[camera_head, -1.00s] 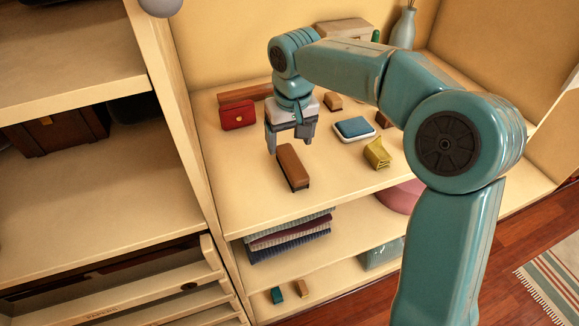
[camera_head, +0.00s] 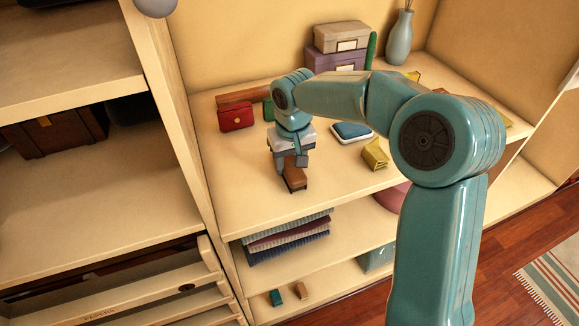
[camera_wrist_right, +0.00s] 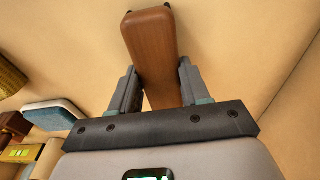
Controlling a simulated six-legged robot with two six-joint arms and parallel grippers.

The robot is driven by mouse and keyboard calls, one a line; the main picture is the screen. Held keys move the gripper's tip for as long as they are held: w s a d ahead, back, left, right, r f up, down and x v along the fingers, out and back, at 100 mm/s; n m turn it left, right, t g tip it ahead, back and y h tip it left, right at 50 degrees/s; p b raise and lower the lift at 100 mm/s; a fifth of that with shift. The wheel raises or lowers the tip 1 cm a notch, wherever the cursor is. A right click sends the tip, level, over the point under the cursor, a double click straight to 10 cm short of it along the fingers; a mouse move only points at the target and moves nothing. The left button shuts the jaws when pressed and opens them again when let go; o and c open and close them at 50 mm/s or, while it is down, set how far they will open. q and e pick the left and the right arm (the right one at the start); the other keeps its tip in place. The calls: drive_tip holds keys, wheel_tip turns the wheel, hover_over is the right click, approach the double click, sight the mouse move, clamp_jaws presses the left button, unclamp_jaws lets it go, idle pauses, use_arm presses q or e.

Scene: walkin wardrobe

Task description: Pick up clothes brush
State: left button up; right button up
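The clothes brush (camera_head: 294,180) is a brown wooden block with a dark underside, lying on the wide shelf near its front edge. My right gripper (camera_head: 289,161) is right over its back half and hides that part. In the right wrist view the brush (camera_wrist_right: 150,38) runs between the two fingers of my right gripper (camera_wrist_right: 157,72), one on each long side. The fingers are apart and very close to its sides; I cannot tell whether they touch. My left gripper is not in view.
A red box (camera_head: 236,116) stands behind left of the brush. A blue-topped case (camera_head: 352,132) and a yellow object (camera_head: 375,154) lie to the right. Stacked boxes (camera_head: 338,50) and a vase (camera_head: 400,38) stand at the back. The shelf left of the brush is clear.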

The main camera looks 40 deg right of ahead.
sight(290, 163)
drive_tip(key=c, duration=0.3)
wheel_tip(290, 163, up, 20)
drive_tip(key=p, duration=0.3)
drive_tip(key=o, duration=0.6)
drive_tip(key=shift+c, duration=0.2)
drive_tip(key=c, duration=0.3)
